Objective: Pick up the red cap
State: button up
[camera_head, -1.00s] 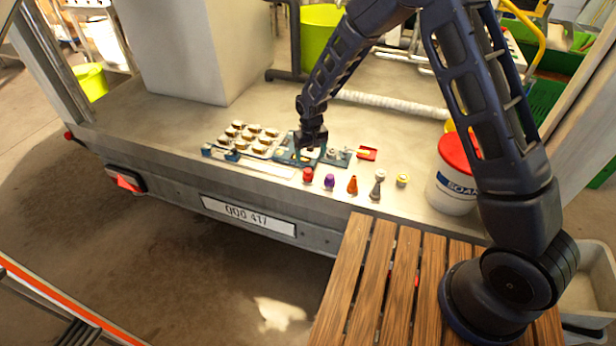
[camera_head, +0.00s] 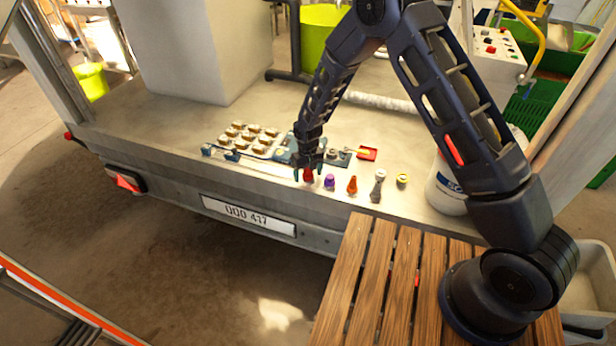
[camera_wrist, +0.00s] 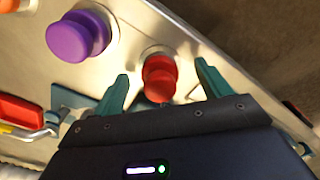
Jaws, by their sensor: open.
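The red cap (camera_head: 308,175) stands on the trailer bed (camera_head: 240,185) near its front edge, at the left end of a row of small parts. In the wrist view the red cap (camera_wrist: 159,78) lies between the two green fingers of my gripper (camera_wrist: 162,85). The fingers are apart, with a gap to the cap on each side. In the head view my gripper (camera_head: 309,168) points down at the cap, which its fingers partly cover.
A purple cap (camera_head: 329,182) stands close to the right, then an orange part (camera_head: 352,185), a grey part (camera_head: 377,186) and a yellow one (camera_head: 402,180). A tray of round pieces (camera_head: 250,138) lies behind left. A white bucket (camera_head: 447,188) stands at the right.

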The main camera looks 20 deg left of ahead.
jog(key=shift+f, duration=0.5)
jog(key=shift+c, duration=0.5)
jog(key=c, duration=1)
jog(key=shift+r, duration=0.1)
